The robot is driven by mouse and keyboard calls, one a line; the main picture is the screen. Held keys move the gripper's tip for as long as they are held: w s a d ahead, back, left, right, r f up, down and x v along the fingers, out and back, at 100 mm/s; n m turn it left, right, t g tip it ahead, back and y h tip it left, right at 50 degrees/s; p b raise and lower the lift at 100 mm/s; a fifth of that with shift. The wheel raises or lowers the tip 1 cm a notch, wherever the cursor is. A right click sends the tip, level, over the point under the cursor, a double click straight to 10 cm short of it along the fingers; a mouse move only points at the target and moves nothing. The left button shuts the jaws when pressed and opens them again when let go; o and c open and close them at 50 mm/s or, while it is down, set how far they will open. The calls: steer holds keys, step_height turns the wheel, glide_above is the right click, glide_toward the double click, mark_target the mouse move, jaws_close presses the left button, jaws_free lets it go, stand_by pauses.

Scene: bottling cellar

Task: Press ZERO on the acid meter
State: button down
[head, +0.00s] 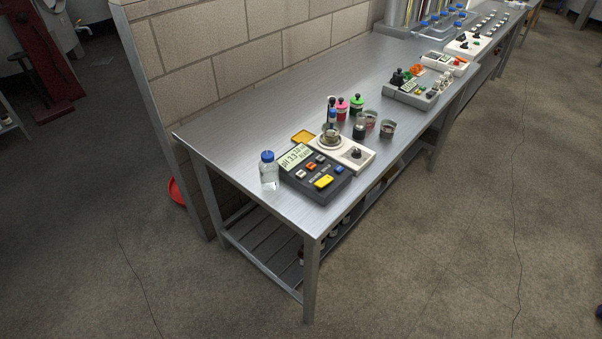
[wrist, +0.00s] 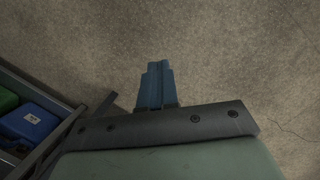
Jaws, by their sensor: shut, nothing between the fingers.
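The acid meter (head: 316,177) is a dark grey box near the front left end of the steel bench in the head view. Its lit display (head: 296,157) reads pH with a figure that looks like 3.3. Several coloured keys sit on its top: orange, white, blue and a larger yellow key (head: 323,182). The key labels are too small to read, so I cannot tell which is ZERO. My gripper (wrist: 156,68) shows only in the wrist view, with its blue fingers shut and empty above the floor. It is away from the meter, which is not in the wrist view.
A blue-capped bottle (head: 268,171) stands just left of the meter. A white stirrer (head: 345,152) with a beaker stands behind it, near small bottles and glasses (head: 388,129). More instruments stand farther along the bench (head: 225,137). Blue and green containers (wrist: 32,122) show left in the wrist view.

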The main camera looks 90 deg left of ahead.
steer(key=w+a+r+t+h, duration=0.1)
steer(key=w+a+r+t, duration=0.3)
steer(key=w+a+r, duration=1.15)
steer(key=s+a+r+m+t, duration=0.1)
steer(key=s+a+r+t, duration=0.2)
steer(key=a, duration=1.4)
steer(key=s+a+r, duration=0.3)
steer(key=a+r, duration=0.2)
steer(key=a, duration=1.3)
steer(key=s+a+r+m+t, duration=0.1)
steer(key=s+a+r, duration=0.3)
steer(key=s+a, duration=0.4)
steer(key=s+a+r+t+y, duration=0.1)
steer(key=s+a+r, duration=0.3)
steer(key=s+a, duration=0.45)
steer(key=s+a+r+m+t, duration=0.1)
steer(key=s+a+r, duration=0.3)
steer(key=s+a, duration=0.4)
steer(key=s+a+r+y, duration=0.1)
steer(key=s+a+r, duration=0.2)
steer(key=s, duration=0.7)
steer(key=s+a+r+m+t+y, duration=0.1)
steer(key=s+a+r, duration=0.3)
steer(key=s, duration=0.6)
steer(key=s+a+r+y, duration=0.1)
steer(key=s+a+r, duration=0.3)
steer(key=s, duration=0.6)
steer(key=shift+s+r+m, duration=0.25)
steer(key=shift+r+m, duration=0.15)
steer(key=shift+r, duration=0.05)
